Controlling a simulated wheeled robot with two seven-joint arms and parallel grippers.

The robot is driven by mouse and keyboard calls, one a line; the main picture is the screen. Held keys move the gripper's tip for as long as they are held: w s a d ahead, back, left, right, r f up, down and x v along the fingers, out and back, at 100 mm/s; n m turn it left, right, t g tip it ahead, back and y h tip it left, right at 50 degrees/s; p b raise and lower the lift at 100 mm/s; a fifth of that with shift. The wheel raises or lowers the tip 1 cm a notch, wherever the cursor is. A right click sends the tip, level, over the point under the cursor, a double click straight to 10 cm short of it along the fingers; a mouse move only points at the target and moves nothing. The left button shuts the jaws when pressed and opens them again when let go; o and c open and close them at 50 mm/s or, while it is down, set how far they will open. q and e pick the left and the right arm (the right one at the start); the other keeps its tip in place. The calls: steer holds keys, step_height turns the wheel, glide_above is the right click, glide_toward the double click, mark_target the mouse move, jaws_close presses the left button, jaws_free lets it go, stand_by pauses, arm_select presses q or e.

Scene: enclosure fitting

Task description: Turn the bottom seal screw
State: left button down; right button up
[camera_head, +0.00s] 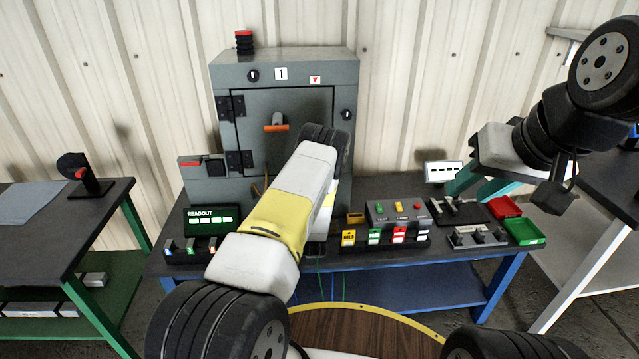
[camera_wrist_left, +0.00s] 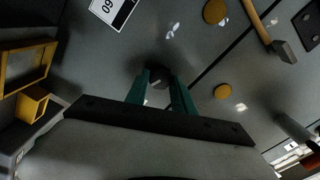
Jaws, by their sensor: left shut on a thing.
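The grey enclosure (camera_head: 285,75) stands at the back of the bench with its door closed. My left arm reaches across its front and hides its lower right part; the left gripper is hidden behind my arm there. In the left wrist view my left gripper (camera_wrist_left: 160,84) has its green fingers closed around a small dark screw head (camera_wrist_left: 157,75) on the grey face. Much of the screw is hidden between the fingertips, so its turn angle cannot be seen. My right gripper (camera_head: 480,188) has its teal fingers apart and empty, above the bench's right side.
The bench holds a readout (camera_head: 209,220), a button box (camera_head: 398,211), a red tray (camera_head: 505,207) and a green tray (camera_head: 526,232).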

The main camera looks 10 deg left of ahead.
stand_by(0.5)
arm_select(q)
steer(key=c, duration=1.1)
jaws_free()
steer(key=shift+o, duration=0.2)
steer(key=v, duration=0.8)
